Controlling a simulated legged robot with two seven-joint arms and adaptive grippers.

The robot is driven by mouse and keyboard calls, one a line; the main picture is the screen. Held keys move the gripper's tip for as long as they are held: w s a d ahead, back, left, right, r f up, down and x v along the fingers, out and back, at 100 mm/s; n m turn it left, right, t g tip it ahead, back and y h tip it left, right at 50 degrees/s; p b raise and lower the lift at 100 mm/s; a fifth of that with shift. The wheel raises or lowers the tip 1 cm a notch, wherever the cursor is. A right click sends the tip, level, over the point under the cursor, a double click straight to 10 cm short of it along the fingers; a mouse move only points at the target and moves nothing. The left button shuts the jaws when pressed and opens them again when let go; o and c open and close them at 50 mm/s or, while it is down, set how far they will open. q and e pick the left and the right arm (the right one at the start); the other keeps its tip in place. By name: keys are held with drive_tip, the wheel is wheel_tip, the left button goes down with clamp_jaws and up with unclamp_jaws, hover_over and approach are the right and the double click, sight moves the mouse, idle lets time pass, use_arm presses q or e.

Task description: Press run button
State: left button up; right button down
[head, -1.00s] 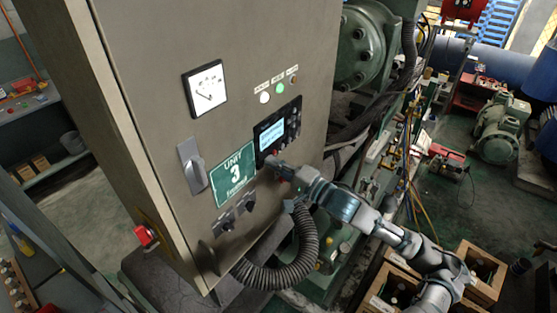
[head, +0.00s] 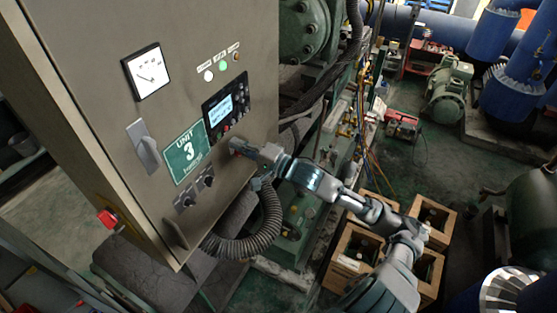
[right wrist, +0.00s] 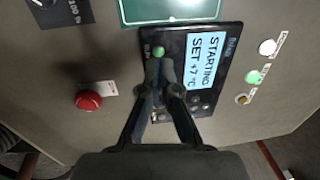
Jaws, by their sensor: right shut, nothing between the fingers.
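The green round button (right wrist: 158,52), which I take for the run button, sits on the black controller panel (right wrist: 172,118) beside its lit screen (right wrist: 203,60), which reads "STARTING SET +7 °C". In the head view the controller (head: 213,128) is on the grey cabinet's front. My right gripper (right wrist: 168,75) is shut and empty, its fingertips at the panel just below the green button in the wrist picture. I cannot tell whether they touch it. In the head view my right gripper (head: 237,147) is at the controller's lower edge, hiding what lies behind it. My left gripper is not in view.
A red mushroom button (right wrist: 88,100) is beside the controller. White, green and amber lamps (head: 222,67) sit above it. A rotary handle (head: 145,148), a "UNIT 3" plate (head: 186,152) and a black corrugated hose (head: 262,235) are near my arm. Wooden crates (head: 352,265) stand below right.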

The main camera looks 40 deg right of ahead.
use_arm(q)
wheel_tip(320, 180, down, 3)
drive_tip(key=b, duration=0.2)
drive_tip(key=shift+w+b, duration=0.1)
drive_tip(key=shift+b, duration=0.3)
use_arm(e)
drive_tip(key=v, duration=0.9)
drive_tip(key=shift+d+f, duration=0.15)
drive_tip(key=shift+d, duration=0.05)
